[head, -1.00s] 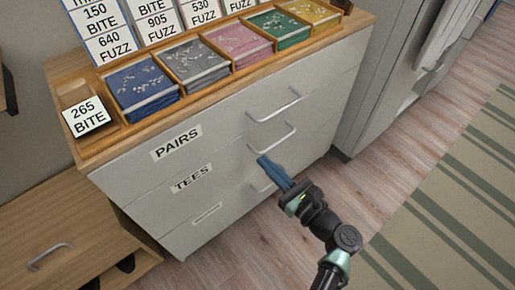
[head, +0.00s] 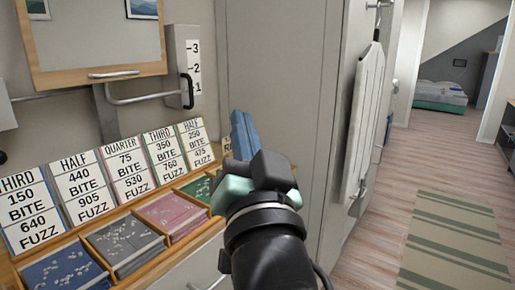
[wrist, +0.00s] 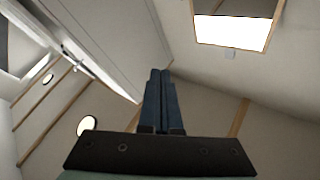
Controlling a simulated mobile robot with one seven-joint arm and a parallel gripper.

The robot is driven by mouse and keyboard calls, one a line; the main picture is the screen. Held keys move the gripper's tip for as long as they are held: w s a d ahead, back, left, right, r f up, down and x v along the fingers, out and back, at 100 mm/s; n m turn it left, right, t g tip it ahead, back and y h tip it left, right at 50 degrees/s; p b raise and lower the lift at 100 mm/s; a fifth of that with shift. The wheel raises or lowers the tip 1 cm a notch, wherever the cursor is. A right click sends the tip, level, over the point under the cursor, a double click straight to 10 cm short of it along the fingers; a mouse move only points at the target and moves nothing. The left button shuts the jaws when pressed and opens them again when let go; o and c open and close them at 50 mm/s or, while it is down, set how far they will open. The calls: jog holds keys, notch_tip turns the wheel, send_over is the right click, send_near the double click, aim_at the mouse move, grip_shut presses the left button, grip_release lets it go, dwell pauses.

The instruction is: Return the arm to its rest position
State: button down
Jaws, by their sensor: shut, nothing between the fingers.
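My gripper (head: 243,135) is raised in the head view, in front of the tall grey cabinet and above the right part of the dresser top. Its blue fingers are together, point upward and hold nothing. In the wrist view the shut fingers (wrist: 157,90) point toward the ceiling, apart from any object. My dark arm covers part of the dresser top and the rightmost compartments.
The compartment tray (head: 112,278) on the dresser holds several coloured stacks, with label cards (head: 80,190) behind. A tall grey cabinet (head: 275,70) stands close behind my gripper. A white ironing-board-like panel (head: 362,125) hangs on its side. Floor around the striped rug (head: 455,245) is clear.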

jog(key=s+d+r+n+t+h+p, duration=0.2)
jog(key=s+r+n+t+h, duration=0.3)
jog(key=s+r, duration=0.9)
notch_tip(320, 180, up, 21)
jog(key=w+m+p, duration=0.1)
jog(key=p, duration=1.9)
jog(key=shift+w+f+m+y, duration=0.2)
jog(key=shift+m+y, duration=0.2)
jog(key=shift+a, duration=0.1)
